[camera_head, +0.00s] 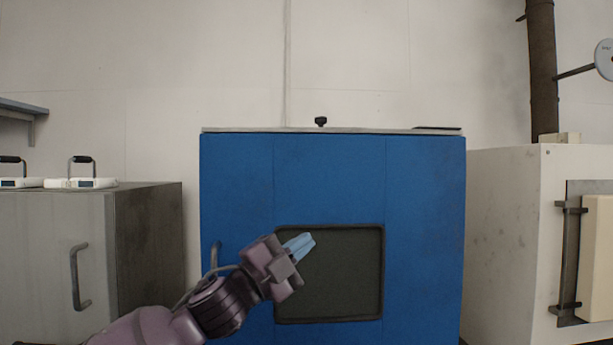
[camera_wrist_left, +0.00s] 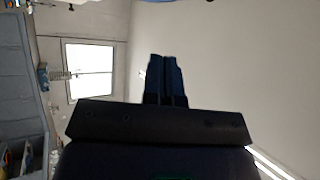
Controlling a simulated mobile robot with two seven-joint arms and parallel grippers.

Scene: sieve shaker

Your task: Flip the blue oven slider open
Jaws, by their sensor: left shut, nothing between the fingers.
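The blue oven (camera_head: 425,215) stands in the middle of the head view, with a dark recessed window (camera_head: 345,275) in its front. A small black knob (camera_head: 321,121) stands up on top of it; I cannot tell whether this is the slider. My left gripper (camera_head: 312,241) is in front of the oven, over the upper left of the window, with its light blue fingers shut and empty. The shut fingers also show in the left wrist view (camera_wrist_left: 166,78), with no oven behind them. A grey handle on the oven's left front is partly behind my left arm. My right gripper is not in view.
A grey cabinet (camera_head: 60,250) with small white devices (camera_head: 93,182) on top stands at the left. A white cabinet (camera_head: 505,230) with a latched door stands close at the right. A dark pipe (camera_head: 541,70) rises behind it. The space above the oven is clear.

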